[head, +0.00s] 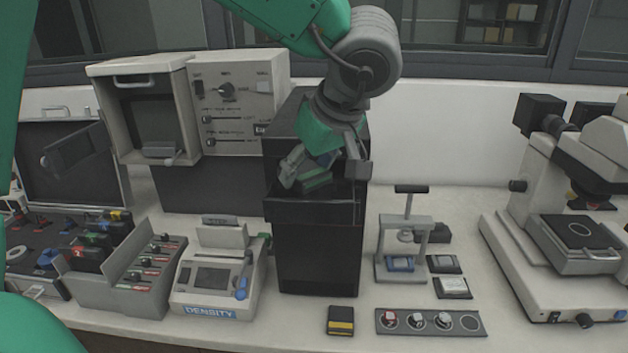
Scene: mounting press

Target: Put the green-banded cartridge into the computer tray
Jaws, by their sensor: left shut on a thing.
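My left gripper (325,168) reaches down from above, over the black computer tower (318,250) in the middle of the bench. It is shut on a small dark cartridge with a green band (316,182). The cartridge is tilted and sits at the recess in the tower's upper front, just above the tray ledge (300,204). The fingers partly hide the cartridge and the recess. I cannot tell whether the cartridge touches the tray. My right gripper is not in view.
A density meter (212,282) stands left of the tower, beside a grey rack (140,275). A small press (405,245) stands to the right, with a strip of round mounts (430,322) in front. A yellow-banded cartridge (341,321) lies near the bench front. A microscope (560,230) is far right.

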